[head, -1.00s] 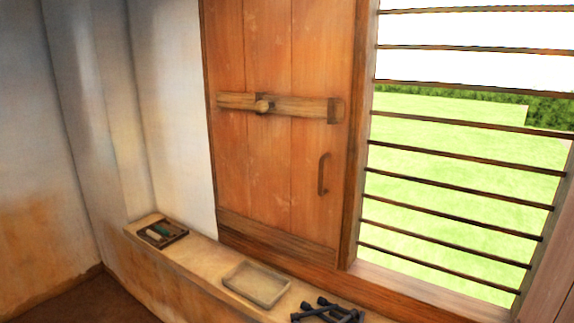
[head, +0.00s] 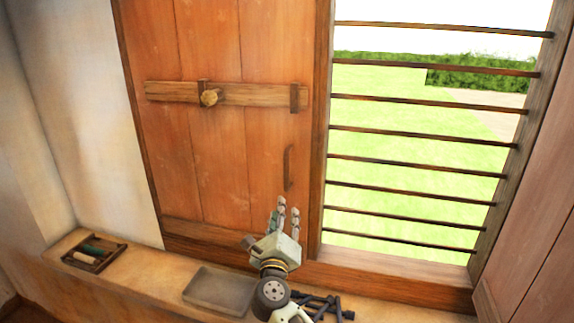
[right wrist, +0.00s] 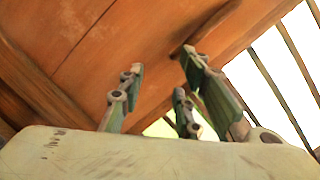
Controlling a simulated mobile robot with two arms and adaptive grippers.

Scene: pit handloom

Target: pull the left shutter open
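The left shutter (head: 220,150) is a plank panel standing closed to the left of the barred window opening. Its dark vertical handle (head: 288,168) is near its right edge. My right gripper (head: 282,205) is just below the handle, fingers up, open and empty. In the right wrist view, the spread fingers (right wrist: 165,85) point toward the shutter (right wrist: 100,50), and the handle (right wrist: 207,25) shows beyond them, apart from them. My left gripper is not in view.
A ledge (head: 140,285) runs below the shutter. It holds a small tray of tools (head: 95,252), an empty shallow tray (head: 220,290) and dark metal pieces (head: 325,305). Horizontal bars (head: 420,145) cross the opening. Another wooden panel (head: 535,230) stands at the right.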

